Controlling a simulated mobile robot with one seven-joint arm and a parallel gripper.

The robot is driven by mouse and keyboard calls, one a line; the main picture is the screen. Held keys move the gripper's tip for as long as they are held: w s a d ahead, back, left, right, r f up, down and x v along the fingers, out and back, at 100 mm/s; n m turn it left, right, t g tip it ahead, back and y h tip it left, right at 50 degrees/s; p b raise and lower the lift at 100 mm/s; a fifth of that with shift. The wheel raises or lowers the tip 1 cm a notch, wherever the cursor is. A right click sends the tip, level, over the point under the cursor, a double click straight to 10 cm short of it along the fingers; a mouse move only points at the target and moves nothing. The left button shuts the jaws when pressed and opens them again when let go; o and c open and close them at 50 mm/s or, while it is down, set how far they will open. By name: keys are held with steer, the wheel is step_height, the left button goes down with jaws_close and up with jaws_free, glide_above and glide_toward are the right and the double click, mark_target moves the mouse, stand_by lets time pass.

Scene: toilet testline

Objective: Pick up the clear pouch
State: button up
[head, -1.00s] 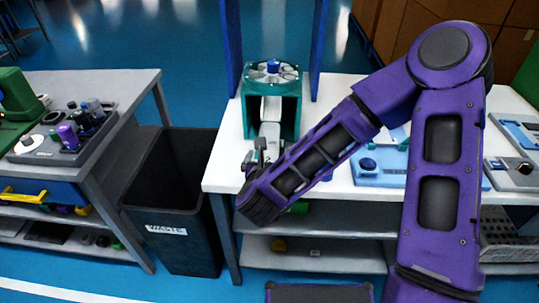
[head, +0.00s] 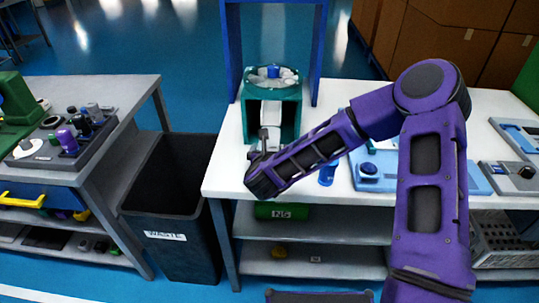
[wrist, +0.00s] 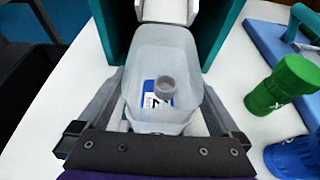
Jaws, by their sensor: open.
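In the wrist view, a translucent, pale container (wrist: 150,55), which I take to be the clear pouch, stands in front of the green machine. A grey round cap (wrist: 165,87) and a blue and white label show inside or through it. My gripper (wrist: 166,100) is open, with one finger on each side of the container. I cannot tell whether the fingers touch it. In the head view my gripper (head: 262,143) is at the front of the green machine (head: 290,112), and my wrist hides most of the container's spot.
A green bottle (wrist: 283,85) and a blue bottle (wrist: 295,158) stand close on the right. A light blue board (head: 370,172) lies farther right on the white table (head: 225,165). A black waste bin (head: 170,205) stands left of the table.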

steer(key=c, duration=1.4)
